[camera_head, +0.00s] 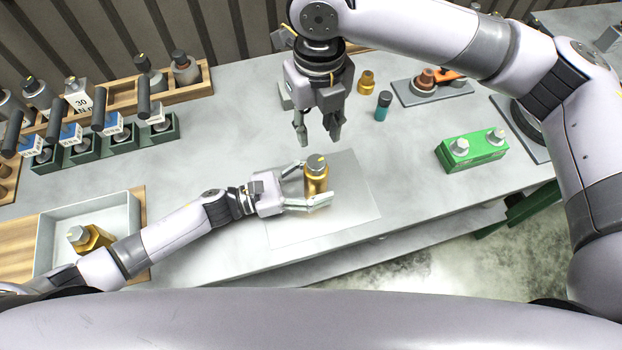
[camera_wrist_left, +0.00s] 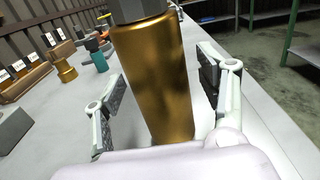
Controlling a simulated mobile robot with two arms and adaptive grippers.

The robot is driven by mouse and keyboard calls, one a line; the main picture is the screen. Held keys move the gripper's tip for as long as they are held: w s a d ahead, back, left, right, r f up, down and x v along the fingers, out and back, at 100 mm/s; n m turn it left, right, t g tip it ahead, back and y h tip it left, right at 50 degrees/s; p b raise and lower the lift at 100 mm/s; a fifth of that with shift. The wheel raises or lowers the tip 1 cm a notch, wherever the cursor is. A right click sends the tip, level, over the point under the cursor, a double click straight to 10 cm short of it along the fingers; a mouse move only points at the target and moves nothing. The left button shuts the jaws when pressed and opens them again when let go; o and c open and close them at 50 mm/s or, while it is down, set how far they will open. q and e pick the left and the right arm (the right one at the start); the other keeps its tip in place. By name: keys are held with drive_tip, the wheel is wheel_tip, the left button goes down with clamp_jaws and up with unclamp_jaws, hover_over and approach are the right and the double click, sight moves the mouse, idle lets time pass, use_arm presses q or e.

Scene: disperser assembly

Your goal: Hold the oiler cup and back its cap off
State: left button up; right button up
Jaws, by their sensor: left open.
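The oiler cup (camera_head: 316,182) is a brass cylinder standing upright on a pale mat (camera_head: 350,213) on the grey table. Its grey cap (camera_head: 316,163) sits on top. My left gripper (camera_head: 309,184) is open around the cup, one finger to each side. In the left wrist view the brass body (camera_wrist_left: 155,80) stands between the open fingers (camera_wrist_left: 160,95), with gaps visible on both sides; the cap (camera_wrist_left: 138,10) is cut off by the top edge. My right gripper (camera_head: 318,135) points down above and behind the cup, fingers apart and empty.
A green block with two grey knobs (camera_head: 472,150) stands at the right. A teal bottle (camera_head: 383,106) and a small brass piece (camera_head: 366,82) stand behind. A tray (camera_head: 45,240) holding a brass part (camera_head: 91,238) is at left. Racks of tools (camera_head: 105,140) line the back left.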

use_arm(q)
clamp_jaws()
idle(1.6)
idle(0.4)
